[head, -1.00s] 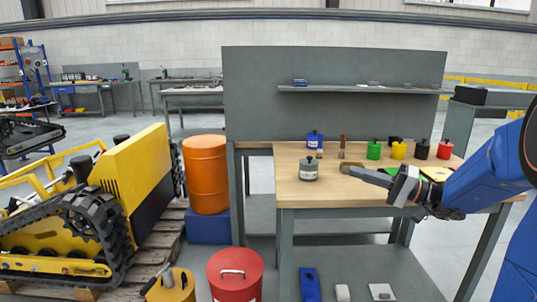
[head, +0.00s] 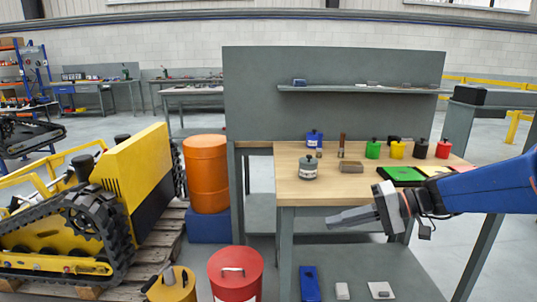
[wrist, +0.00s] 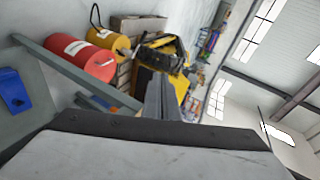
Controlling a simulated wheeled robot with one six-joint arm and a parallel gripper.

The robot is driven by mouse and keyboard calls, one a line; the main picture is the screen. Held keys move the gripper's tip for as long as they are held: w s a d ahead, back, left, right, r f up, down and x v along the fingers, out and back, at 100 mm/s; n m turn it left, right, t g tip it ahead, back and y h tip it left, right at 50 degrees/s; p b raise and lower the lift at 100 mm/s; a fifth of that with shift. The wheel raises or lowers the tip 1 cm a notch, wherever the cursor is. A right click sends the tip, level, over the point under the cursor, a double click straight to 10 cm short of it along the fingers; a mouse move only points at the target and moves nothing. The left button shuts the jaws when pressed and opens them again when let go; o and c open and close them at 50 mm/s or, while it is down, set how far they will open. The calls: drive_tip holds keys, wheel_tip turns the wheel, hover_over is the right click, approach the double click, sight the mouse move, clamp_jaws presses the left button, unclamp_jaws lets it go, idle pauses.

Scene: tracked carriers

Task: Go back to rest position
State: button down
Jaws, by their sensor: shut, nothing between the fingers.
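My gripper (head: 335,219) is shut and empty in the head view. It points left, in front of the workbench's front edge, and my blue arm reaches in from the right. In the wrist view the shut fingers (wrist: 160,97) point toward the yellow tracked carrier (wrist: 160,70). The wooden workbench (head: 310,193) stands behind the gripper.
A red canister (head: 235,279) and an orange drum (head: 206,175) stand left of the bench. The tracked carrier (head: 150,170) sits on a pallet at far left.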

drive_tip(key=s+d+f+g+h, duration=0.1)
drive_tip(key=s+f+h, duration=0.2)
drive_tip(key=s, duration=0.3)
drive_tip(key=s+d+f+h, duration=0.1)
drive_tip(key=s+f+h, duration=0.3)
drive_tip(key=s, duration=0.3)
drive_tip(key=s+d+f+t+h, duration=0.2)
drive_tip(key=s+d+h, duration=0.4)
drive_tip(key=d, duration=0.3)
drive_tip(key=shift+d+t, duration=0.2)
drive_tip(key=shift+t, duration=0.4)
